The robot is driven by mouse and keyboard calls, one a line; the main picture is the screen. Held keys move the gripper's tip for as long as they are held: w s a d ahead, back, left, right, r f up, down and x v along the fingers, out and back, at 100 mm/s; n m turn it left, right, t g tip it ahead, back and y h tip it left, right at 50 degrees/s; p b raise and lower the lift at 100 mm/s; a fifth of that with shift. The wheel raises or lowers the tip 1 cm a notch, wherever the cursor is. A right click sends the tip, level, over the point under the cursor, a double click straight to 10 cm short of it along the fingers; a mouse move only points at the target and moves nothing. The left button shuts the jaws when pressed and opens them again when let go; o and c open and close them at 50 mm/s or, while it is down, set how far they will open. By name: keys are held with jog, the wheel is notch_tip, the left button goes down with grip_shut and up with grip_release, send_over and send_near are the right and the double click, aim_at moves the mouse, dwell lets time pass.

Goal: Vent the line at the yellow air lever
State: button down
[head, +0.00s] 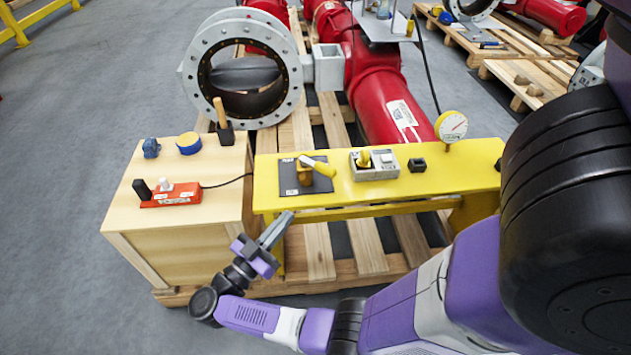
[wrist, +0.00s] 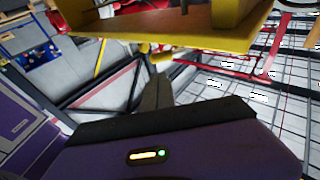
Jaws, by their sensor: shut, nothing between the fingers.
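The yellow air lever (head: 318,166) sits on a brass-coloured valve body (head: 304,174) on a dark plate, at the left end of the yellow bench. Its handle points to the right and slightly toward the front. My gripper (head: 286,217) is shut and empty, in front of the bench's front edge, left of the lever and apart from it. In the wrist view, my gripper's fingers (wrist: 157,75) are together and point up toward the yellow bench edge (wrist: 150,43). A small yellow piece shows just past the fingertips; I cannot tell whether it is the lever.
The yellow bench (head: 450,178) also carries a grey switch box (head: 375,164) with a yellow knob, a black block (head: 417,165) and a gauge (head: 451,126). A wooden cabinet (head: 180,249) with a red power strip (head: 171,195) stands at left. Red pipework (head: 385,97) lies behind.

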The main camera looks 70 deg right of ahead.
aim_at(330, 176)
jog(key=x, duration=1.2)
jog(key=shift+s+d+r+p, duration=0.15)
jog(key=shift+d+p, duration=0.25)
jog(key=shift+s+p, duration=0.15)
jog(key=shift+p, duration=0.2)
jog(key=t+p, duration=0.1)
jog(key=n+t+p, duration=0.1)
jog(key=s+t+h, duration=0.1)
jog(key=shift+d+r+n+p, duration=0.25)
jog(key=shift+d+n+p, duration=0.15)
jog(key=n+t+p, duration=0.1)
jog(key=t, duration=0.1)
jog(key=s+d+n+t+p, duration=0.1)
jog(key=t, duration=0.1)
jog(key=shift+d+h+p, duration=0.25)
jog(key=shift+h+p, duration=0.05)
jog(key=shift+p, duration=0.05)
jog(key=t, duration=0.1)
jog(key=n+t, duration=0.1)
jog(key=d+n+t, duration=0.1)
jog(key=shift+s+f+p, duration=0.2)
jog(key=shift+s+p, duration=0.15)
jog(key=n+t, duration=0.1)
jog(key=t, duration=0.1)
jog(key=d+n+t+y, duration=0.1)
jog(key=shift+s+d+f+t, duration=0.15)
jog(key=shift+d+t, duration=0.1)
jog(key=shift+t, duration=0.15)
jog(key=shift+d, duration=0.6)
jog(key=shift+s, duration=0.1)
